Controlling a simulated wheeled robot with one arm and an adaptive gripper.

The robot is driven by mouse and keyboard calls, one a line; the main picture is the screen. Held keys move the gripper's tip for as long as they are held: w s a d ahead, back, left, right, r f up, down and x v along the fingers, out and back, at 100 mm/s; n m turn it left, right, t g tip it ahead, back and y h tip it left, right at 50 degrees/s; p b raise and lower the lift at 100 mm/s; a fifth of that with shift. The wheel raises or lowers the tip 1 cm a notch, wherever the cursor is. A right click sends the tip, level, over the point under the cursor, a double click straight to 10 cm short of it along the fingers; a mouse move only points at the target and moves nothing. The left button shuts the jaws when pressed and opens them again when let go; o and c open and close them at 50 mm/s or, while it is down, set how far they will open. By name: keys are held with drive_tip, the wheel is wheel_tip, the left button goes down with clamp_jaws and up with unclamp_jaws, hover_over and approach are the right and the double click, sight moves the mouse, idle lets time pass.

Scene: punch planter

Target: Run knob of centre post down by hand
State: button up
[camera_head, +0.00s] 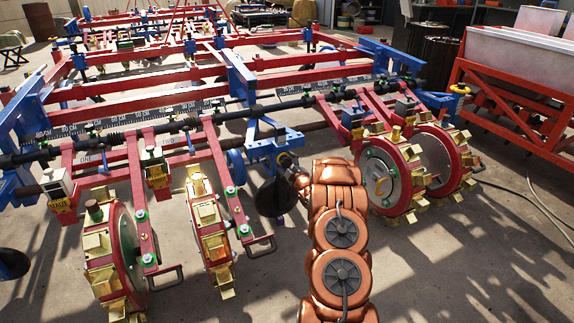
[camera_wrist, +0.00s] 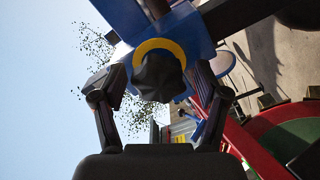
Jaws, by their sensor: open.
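A dark lobed knob (camera_wrist: 160,75) with a yellow ring (camera_wrist: 158,47) behind it sits on a blue post (camera_wrist: 185,35) in the wrist view. My gripper (camera_wrist: 160,85) is open, with one finger on each side of the knob. Gaps seem to show between fingers and knob; I cannot tell whether either touches. In the head view the blue centre post (camera_head: 270,145) stands at the middle of the planter frame. My gripper (camera_head: 288,168) is at this post, small and partly hidden by my copper arm. The knob cannot be made out clearly there.
Red and gold punch wheels (camera_head: 208,230) stand left of my arm, and another pair (camera_head: 395,172) to its right. A toolbar (camera_head: 200,120) crosses behind. A red rack with grey hoppers (camera_head: 515,60) is at right. Bare floor (camera_head: 450,270) lies front right.

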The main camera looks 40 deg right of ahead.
drive_tip(key=c, duration=1.2)
drive_tip(key=shift+o, duration=0.2)
drive_tip(key=shift+r+m+p, duration=0.3)
drive_tip(key=shift+m+p, duration=0.1)
drive_tip(key=shift+p, duration=0.45)
drive_tip(key=m+p, duration=0.2)
drive_tip(key=p, duration=0.2)
drive_tip(key=shift+r+m, duration=0.1)
drive_tip(key=shift+m, duration=0.3)
drive_tip(key=shift+f+m+p, duration=0.35)
drive_tip(key=shift+m+p, duration=0.45)
drive_tip(key=shift+m, duration=0.2)
drive_tip(key=o, duration=1.2)
drive_tip(key=shift+c, duration=0.2)
